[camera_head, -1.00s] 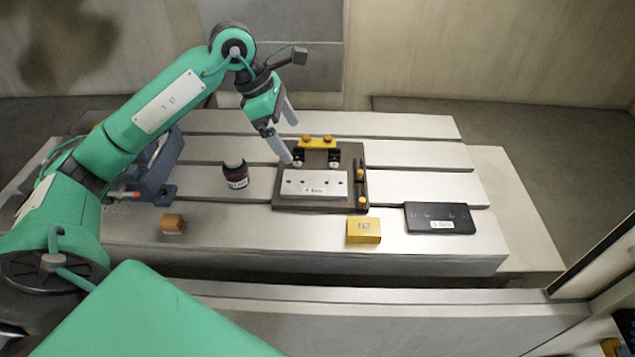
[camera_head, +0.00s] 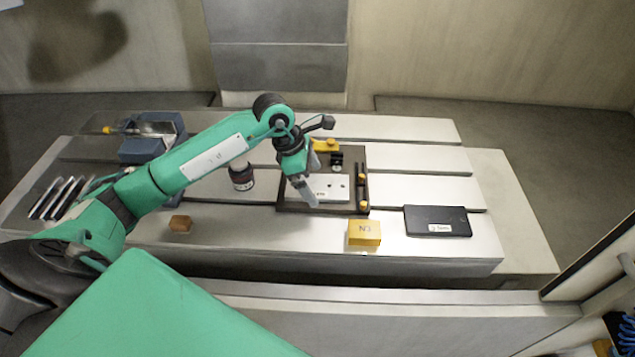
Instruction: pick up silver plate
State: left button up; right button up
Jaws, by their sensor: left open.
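The silver plate (camera_head: 333,187) lies flat in the dark fixture base (camera_head: 292,207) near the middle of the table. My left gripper (camera_head: 312,178) is open and hangs over the left part of the plate, fingers pointing down. Its fingers hide the plate's left side. I cannot tell whether they touch it. My right gripper does not show.
Yellow clamp parts (camera_head: 326,145) stand at the fixture's back. A yellow block (camera_head: 364,233) and a black plate (camera_head: 437,221) lie to the right.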

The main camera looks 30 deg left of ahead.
pick_arm(q)
jog(key=shift+d+f, duration=0.15)
jog(key=shift+f, duration=0.2)
jog(key=c, duration=1.2)
jog(key=shift+w+r, duration=0.1)
jog(key=shift+c, duration=1)
